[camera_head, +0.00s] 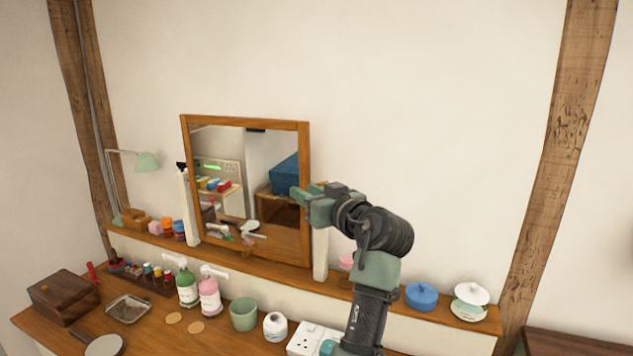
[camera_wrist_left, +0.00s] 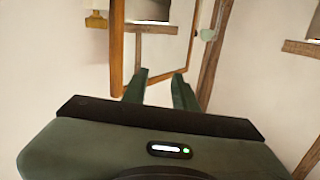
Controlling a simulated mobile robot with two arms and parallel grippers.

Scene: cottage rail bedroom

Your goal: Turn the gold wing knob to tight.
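A small gold piece (camera_wrist_left: 96,20), which looks like the wing knob, shows at the upper left of the left wrist view, beside the mirror frame and against a pale post. In the head view the top of the right mirror post (camera_head: 320,250) is hidden behind my left gripper (camera_head: 303,203), and I cannot see the knob there. The left gripper is by the right edge of the wood-framed mirror (camera_head: 305,150). My right gripper is out of view.
The mirror stands on a wooden shelf with a mint lamp (camera_head: 146,162) at its left and a blue pot (camera_head: 421,296) at its right. Below are bottles, a green cup (camera_head: 243,314) and a white socket block (camera_head: 312,340). The wall above the shelf is clear.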

